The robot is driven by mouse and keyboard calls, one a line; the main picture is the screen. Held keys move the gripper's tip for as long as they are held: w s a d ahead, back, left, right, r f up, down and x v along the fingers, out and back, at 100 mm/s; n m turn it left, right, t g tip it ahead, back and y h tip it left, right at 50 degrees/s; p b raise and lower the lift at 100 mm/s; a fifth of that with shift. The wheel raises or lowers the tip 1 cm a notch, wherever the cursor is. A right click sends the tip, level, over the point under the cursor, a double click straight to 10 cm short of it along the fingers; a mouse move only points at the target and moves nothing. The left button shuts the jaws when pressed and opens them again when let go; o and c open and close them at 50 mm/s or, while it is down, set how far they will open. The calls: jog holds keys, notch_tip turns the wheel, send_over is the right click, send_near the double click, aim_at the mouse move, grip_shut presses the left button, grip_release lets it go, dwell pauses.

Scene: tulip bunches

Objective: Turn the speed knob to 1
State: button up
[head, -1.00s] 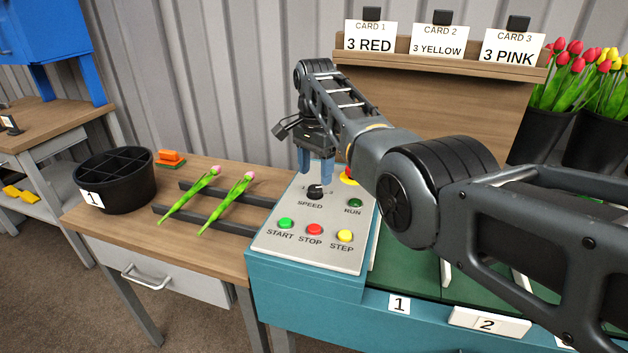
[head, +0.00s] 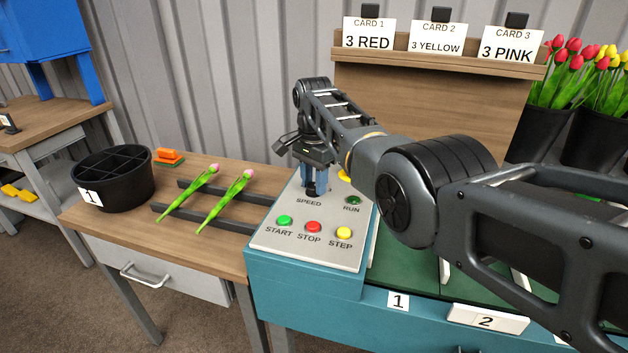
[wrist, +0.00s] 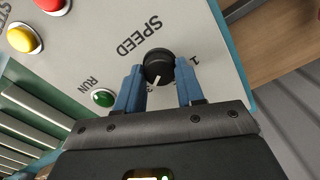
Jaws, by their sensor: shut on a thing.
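The black speed knob (wrist: 158,64) sits on the grey control panel (head: 277,238), above the SPEED label. In the wrist view, its white pointer line is directed toward my gripper's body, to one side of the printed 1 (wrist: 194,58). My gripper (head: 313,192) reaches down to the knob from above. Its two blue fingers stand on either side of the knob and are shut on it.
The panel also has a green RUN button (head: 353,200), green START button (head: 285,220), red STOP button (head: 313,227) and yellow STEP button (head: 344,233). Two pink tulips (head: 225,200) lie on dark rails at left, beside a black divided bucket (head: 125,185).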

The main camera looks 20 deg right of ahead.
jog(key=c, duration=0.4)
jog(key=shift+n, duration=0.3)
jog(key=n, duration=2.3)
jog(key=shift+a, duration=0.1)
jog(key=shift+n, duration=0.3)
